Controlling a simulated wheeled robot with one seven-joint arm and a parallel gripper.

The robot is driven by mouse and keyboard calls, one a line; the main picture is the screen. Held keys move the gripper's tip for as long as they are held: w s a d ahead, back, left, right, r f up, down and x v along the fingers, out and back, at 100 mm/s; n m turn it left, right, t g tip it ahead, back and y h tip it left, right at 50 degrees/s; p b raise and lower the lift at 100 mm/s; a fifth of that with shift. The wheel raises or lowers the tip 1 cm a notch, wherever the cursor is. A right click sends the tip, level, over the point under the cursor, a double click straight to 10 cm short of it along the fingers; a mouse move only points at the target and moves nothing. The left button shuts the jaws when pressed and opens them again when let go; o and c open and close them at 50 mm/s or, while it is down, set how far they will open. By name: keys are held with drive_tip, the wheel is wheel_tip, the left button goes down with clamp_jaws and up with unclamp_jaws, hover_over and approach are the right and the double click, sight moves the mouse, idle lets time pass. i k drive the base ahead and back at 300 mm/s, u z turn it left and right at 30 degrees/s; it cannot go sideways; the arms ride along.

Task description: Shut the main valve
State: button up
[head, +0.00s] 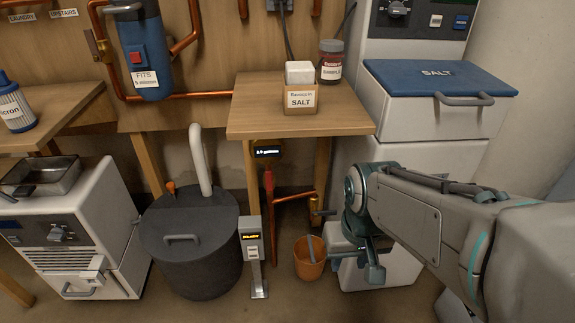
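Copper pipework runs under the wooden table in the head view. A red lever handle (268,181) points up on the vertical pipe at the left. A second, dark handle (323,212) sits on the copper fitting at the right, above an orange bucket. No label shows which of them is the main valve. My gripper (358,267) hangs at the lower right, to the right of the bucket and below the dark handle. It appears apart from both handles. Its teal fingers are small and partly overlapped, so their opening is unclear. Nothing is visibly held.
The bucket (309,258) stands on the floor beside a small display post (253,262). A dark lidded tank (190,250) stands left of it. A white cabinet (420,155) stands behind my arm.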

sight(268, 174)
drive_tip(key=z, duration=0.55)
drive_tip(key=k, duration=1.35)
drive_tip(key=z, duration=0.2)
drive_tip(key=i, duration=0.3)
drive_tip(key=u, duration=0.95)
drive_tip(key=i, duration=1.25)
drive_tip(key=z, duration=0.2)
